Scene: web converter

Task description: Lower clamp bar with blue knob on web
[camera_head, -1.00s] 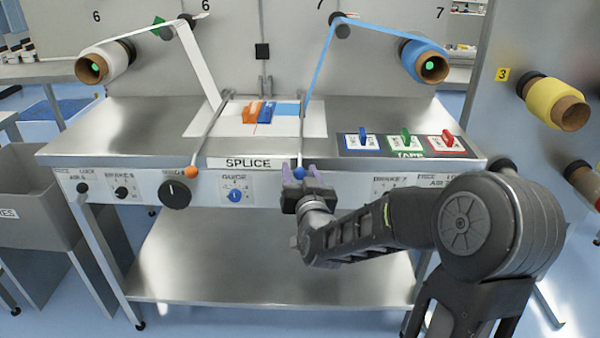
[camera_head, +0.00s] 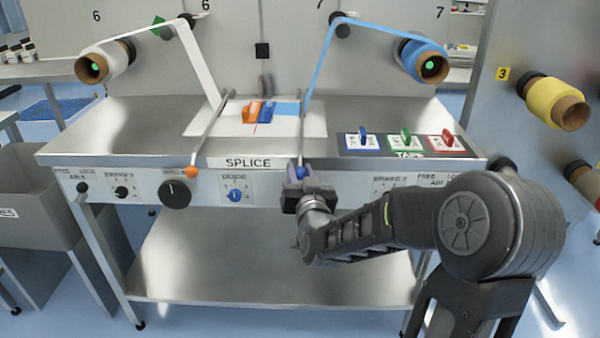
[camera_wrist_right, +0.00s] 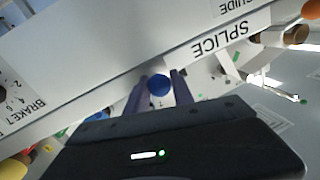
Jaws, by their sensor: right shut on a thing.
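The clamp bar with the blue knob (camera_head: 300,173) runs from the back of the splice table to its front edge, near the SPLICE label. My right gripper (camera_head: 300,174) is at the front edge, shut on the blue knob. In the right wrist view the blue knob (camera_wrist_right: 159,85) sits between the two purple fingers (camera_wrist_right: 160,84). The blue web (camera_head: 322,62) comes down from the blue roll (camera_head: 425,61) to the splice plate near this bar. The white web (camera_head: 200,68) comes down on the left. My left gripper is not in view.
A second bar with an orange knob (camera_head: 191,172) lies to the left. An orange and a blue block (camera_head: 267,112) stand on the white plate (camera_head: 313,127). A tape tray (camera_head: 349,152) with blue, green and red dispensers is at the right. Dials line the front panel (camera_head: 262,190).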

